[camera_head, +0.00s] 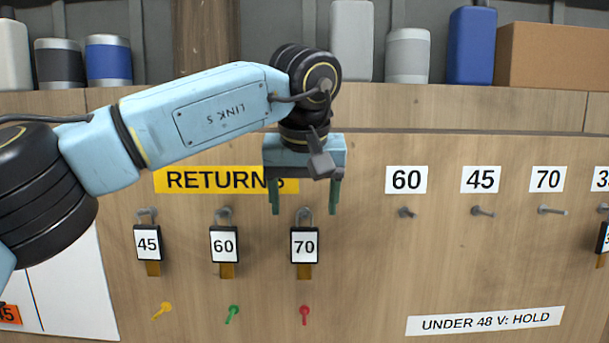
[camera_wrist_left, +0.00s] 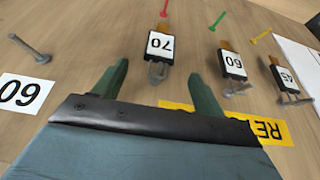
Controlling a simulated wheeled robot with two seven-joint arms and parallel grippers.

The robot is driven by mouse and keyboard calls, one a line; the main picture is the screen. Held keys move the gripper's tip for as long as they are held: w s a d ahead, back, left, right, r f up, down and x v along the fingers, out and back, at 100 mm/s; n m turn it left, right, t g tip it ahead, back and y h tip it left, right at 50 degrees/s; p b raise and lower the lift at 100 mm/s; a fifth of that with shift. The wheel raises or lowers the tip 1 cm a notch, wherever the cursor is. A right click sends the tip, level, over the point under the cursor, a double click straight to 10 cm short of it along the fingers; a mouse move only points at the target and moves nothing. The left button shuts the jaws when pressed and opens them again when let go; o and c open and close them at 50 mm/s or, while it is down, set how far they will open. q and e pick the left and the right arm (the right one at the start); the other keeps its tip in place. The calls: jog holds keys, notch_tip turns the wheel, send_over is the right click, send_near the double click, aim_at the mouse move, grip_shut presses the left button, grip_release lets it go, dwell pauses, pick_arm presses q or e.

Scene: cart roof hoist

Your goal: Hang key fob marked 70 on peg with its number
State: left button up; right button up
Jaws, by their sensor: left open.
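The key fob marked 70 (camera_head: 305,246) hangs on a hook under the yellow RETURNS sign, right of the fobs marked 60 (camera_head: 224,246) and 45 (camera_head: 148,245). My left gripper (camera_head: 304,208) is open and empty, its green fingers pointing down, above and on either side of the 70 fob's hook. In the left wrist view the 70 fob (camera_wrist_left: 160,46) shows upside down, beyond and between the fingertips, apart from them. The peg under the number 70 (camera_head: 552,210) is bare, at the right of the board. My right gripper is not in view.
Bare pegs under the numbers 60 (camera_head: 406,213) and 45 (camera_head: 483,211) stand left of the 70 peg. Another fob (camera_head: 603,238) hangs at the right edge, partly cut off. Yellow, green and red pins (camera_head: 304,315) stick out below the returned fobs. Canisters and a cardboard box (camera_head: 555,55) stand on the shelf above.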

aim_at(304, 228)
pick_arm(q)
jog(key=x, duration=0.7)
jog(key=shift+w+f+p, duration=0.2)
jog(key=shift+f+p, duration=0.05)
jog(key=shift+p, duration=0.15)
jog(key=c, duration=1.2)
jog(key=shift+r, duration=0.15)
jog(key=shift+r+p, duration=0.25)
jog(key=shift+p, duration=0.4)
jog(key=shift+s, duration=0.15)
